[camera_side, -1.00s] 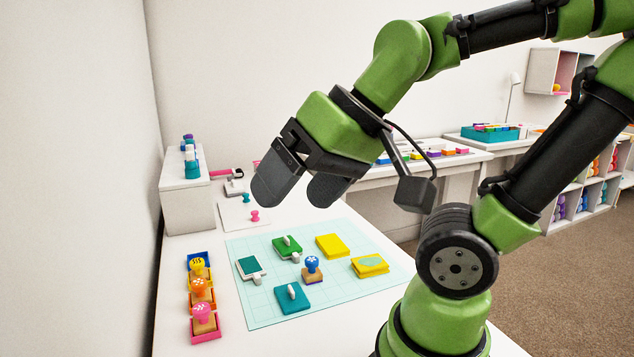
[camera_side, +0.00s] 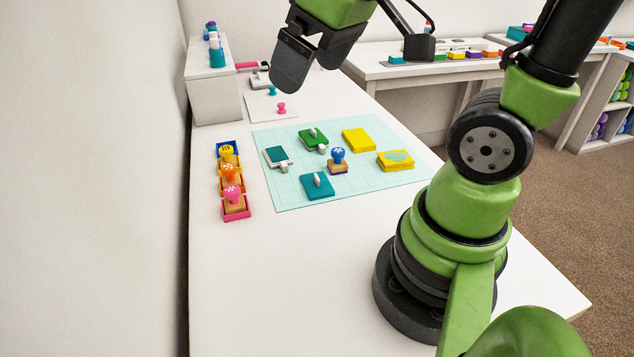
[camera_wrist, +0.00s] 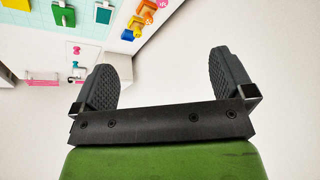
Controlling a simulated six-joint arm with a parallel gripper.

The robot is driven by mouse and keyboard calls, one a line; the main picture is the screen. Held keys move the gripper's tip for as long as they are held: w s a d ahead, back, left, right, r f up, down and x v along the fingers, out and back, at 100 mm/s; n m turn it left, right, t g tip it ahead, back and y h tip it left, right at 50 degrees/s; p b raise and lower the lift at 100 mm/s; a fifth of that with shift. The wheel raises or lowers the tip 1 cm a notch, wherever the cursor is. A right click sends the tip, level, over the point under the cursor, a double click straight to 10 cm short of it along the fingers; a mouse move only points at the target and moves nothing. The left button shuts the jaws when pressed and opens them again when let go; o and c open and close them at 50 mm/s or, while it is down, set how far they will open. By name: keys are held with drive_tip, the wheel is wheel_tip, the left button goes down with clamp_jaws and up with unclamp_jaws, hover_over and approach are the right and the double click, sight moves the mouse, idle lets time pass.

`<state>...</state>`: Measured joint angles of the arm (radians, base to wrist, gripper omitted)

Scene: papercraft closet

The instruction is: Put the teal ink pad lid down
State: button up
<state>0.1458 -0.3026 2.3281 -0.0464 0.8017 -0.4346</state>
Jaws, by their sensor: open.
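The teal ink pad lid (camera_side: 310,191), a flat teal square with a white knob, lies on the front part of the pale grid mat (camera_side: 375,183). A teal ink pad (camera_side: 277,155) with a white edge lies behind it to the left; a teal pad also shows at the top of the wrist view (camera_wrist: 104,12). My gripper (camera_side: 312,75) is open and empty, in the air above the rear of the table and apart from everything on the mat. In the wrist view its two fingers (camera_wrist: 164,80) stand wide apart with nothing between them.
On the mat are a green pad (camera_side: 307,136), a blue stamp (camera_side: 338,155), a yellow block (camera_side: 358,140) and a yellow pad (camera_side: 395,160). A row of stamps (camera_side: 230,180) stands left of the mat. A white box (camera_side: 213,90) is behind. The table front is clear.

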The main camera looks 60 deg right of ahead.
drive_tip(key=w+d+f+n+g, duration=0.2)
drive_tip(key=w+d+f+n, duration=0.1)
drive_tip(key=w+d+f, duration=0.1)
drive_tip(key=n+g, duration=0.3)
drive_tip(key=n, duration=0.3)
hover_over(316, 176)
drive_tip(key=shift+h, duration=0.3)
drive_tip(key=f, duration=1.8)
drive_tip(key=shift+s+a+f, duration=0.1)
drive_tip(key=shift+a+f, duration=0.1)
drive_tip(key=shift+f, duration=0.05)
drive_tip(key=f, duration=0.5)
drive_tip(key=shift+d+f, duration=0.25)
drive_tip(key=shift+f, duration=0.15)
drive_tip(key=c, duration=0.8)
drive_tip(key=shift+r, duration=0.1)
